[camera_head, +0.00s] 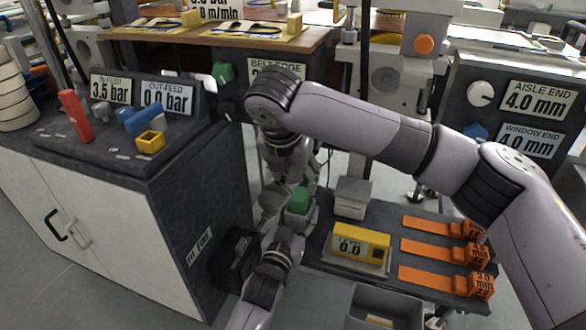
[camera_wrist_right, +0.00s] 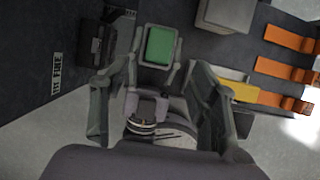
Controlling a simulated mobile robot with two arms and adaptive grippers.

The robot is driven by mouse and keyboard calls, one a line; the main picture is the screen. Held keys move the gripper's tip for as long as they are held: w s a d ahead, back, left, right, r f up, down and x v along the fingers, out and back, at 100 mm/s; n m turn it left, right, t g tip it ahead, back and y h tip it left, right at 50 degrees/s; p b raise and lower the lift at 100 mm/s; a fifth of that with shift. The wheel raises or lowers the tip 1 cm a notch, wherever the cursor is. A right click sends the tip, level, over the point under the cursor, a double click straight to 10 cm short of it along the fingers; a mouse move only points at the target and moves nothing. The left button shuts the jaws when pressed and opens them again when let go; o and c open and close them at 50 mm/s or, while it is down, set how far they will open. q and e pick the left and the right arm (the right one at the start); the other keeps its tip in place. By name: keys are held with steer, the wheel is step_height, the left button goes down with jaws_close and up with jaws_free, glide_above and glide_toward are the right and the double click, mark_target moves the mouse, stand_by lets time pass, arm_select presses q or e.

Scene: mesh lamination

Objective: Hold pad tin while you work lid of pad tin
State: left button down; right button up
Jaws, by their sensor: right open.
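A small green-topped box, which looks like the pad tin (camera_head: 300,198), is up in the air in front of the low dark table. In the right wrist view the tin (camera_wrist_right: 159,46) sits between the two fingers of my left gripper (camera_wrist_right: 153,66), which appear to touch its sides. My left arm comes up from the bottom of the head view. My right gripper (camera_head: 279,192) hangs down beside the tin, partly hidden by my own arm. In the wrist view its fingers are spread wide on both sides of the left gripper, with nothing between them gripped. A separate lid edge cannot be made out.
The low table holds a grey lidded box (camera_head: 352,197), a yellow gauge (camera_head: 360,243) and orange strips (camera_head: 432,250). A grey bin (camera_head: 385,307) stands in front. A dark cabinet (camera_head: 190,190) is at left, with a black box (camera_head: 234,258) beside it.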

mark_target(300, 194)
steer(key=x, duration=0.9)
steer(key=shift+f, duration=0.25)
jaws_close()
stand_by(0.8)
steer(key=shift+r, duration=0.3)
steer(key=shift+r, duration=1.3)
steer(key=shift+r, duration=0.1)
